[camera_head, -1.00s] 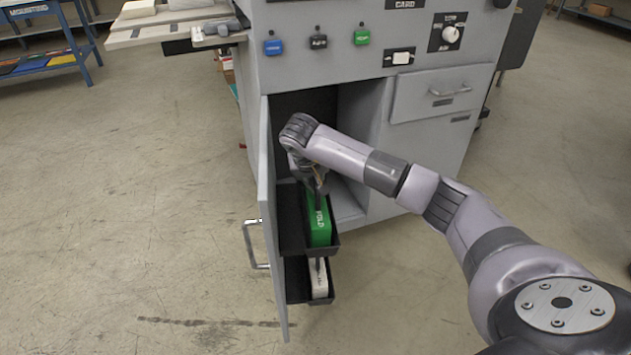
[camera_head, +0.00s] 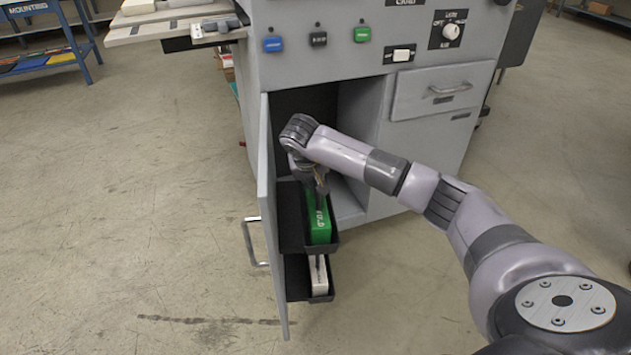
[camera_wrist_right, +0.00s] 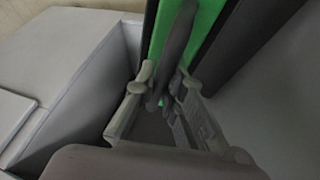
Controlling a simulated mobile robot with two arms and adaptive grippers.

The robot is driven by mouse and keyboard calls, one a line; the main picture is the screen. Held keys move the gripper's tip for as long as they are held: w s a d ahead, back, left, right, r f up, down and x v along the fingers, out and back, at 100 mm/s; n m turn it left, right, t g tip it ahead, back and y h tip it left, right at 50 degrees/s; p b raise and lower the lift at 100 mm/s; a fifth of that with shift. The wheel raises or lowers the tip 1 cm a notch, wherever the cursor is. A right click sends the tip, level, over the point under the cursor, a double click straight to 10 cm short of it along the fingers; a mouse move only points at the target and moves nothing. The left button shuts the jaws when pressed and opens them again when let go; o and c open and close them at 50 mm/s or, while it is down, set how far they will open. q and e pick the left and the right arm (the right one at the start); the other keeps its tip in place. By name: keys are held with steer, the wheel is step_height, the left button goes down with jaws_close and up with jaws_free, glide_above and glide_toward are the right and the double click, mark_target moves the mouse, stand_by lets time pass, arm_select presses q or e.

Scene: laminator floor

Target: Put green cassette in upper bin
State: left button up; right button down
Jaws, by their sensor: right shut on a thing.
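The green cassette (camera_head: 319,222) stands in the upper bin (camera_head: 292,217), a black tray on the inside of the open cabinet door. In the right wrist view the green cassette (camera_wrist_right: 212,14) shows at the top, between dark bin walls. My right gripper (camera_head: 321,190) is above the upper bin, pointing down, with its fingers shut on the dark handle of the cassette. In the wrist view the gripper (camera_wrist_right: 165,95) closes around that dark handle. The fingertips are partly hidden. My left gripper is not in view.
A lower bin (camera_head: 297,280) on the same door holds a white cassette (camera_head: 318,275). The open grey door (camera_head: 270,210) stands left of the bins. The cabinet interior (camera_head: 305,105) is open behind my arm. A closed drawer (camera_head: 440,92) is at the right.

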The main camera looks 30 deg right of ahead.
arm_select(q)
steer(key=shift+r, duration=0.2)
arm_select(e)
steer(key=shift+f, duration=0.1)
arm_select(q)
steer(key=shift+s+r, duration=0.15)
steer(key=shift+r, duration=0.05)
arm_select(e)
steer(key=shift+f, duration=0.1)
steer(key=c, duration=1.6)
jaws_free()
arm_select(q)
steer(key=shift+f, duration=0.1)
arm_select(e)
steer(key=shift+f, duration=0.1)
steer(key=v, duration=1.2)
